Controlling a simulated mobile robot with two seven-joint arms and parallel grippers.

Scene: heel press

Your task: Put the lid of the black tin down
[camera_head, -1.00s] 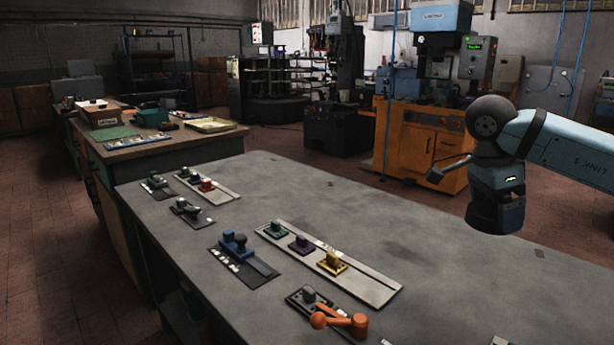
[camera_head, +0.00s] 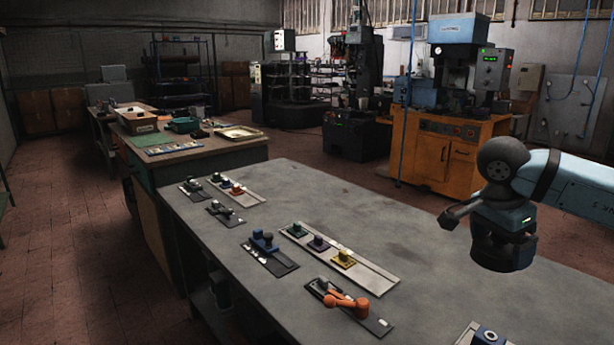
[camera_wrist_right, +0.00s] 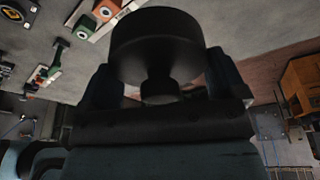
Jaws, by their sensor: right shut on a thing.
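My right gripper (camera_head: 502,238) hangs over the right side of the grey workbench (camera_head: 400,220), pointing down. It is shut on the knob of a round black lid (camera_head: 502,258), held clear of the bench. In the right wrist view the lid (camera_wrist_right: 158,45) shows as a wide dark disc with its knob (camera_wrist_right: 160,88) between the two fingers. I cannot make out the black tin for sure in either view. My left gripper is not in view.
Along the bench's left side stand a rail with green, purple and yellow blocks (camera_head: 342,258), a blue fixture (camera_head: 265,240) and an orange handle (camera_head: 346,304). A blue-and-black part (camera_head: 488,335) is at the bottom right edge. The bench's middle is clear.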

